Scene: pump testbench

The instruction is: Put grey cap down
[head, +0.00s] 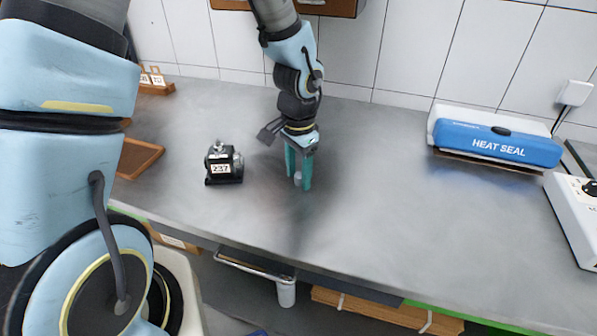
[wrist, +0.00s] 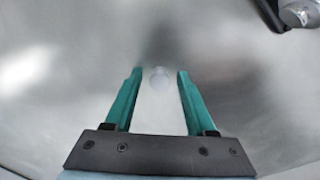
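The grey cap (head: 298,178) is small and pale and is at the steel bench top, between the fingertips of my gripper (head: 299,184). In the wrist view the cap (wrist: 159,77) shows as a light round shape between the two teal fingertips (wrist: 160,74). A gap shows on each side of it, so the gripper is open around the cap and not touching it. My gripper points down at the bench. The cap looks like it rests on the bench, though its lower edge is hard to make out.
A small black pump labelled 237 (head: 223,165) stands left of my gripper; part of it shows in the wrist view (wrist: 296,14). A blue heat sealer (head: 497,143) is at the back right. A brown tray (head: 137,158) lies at the left.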

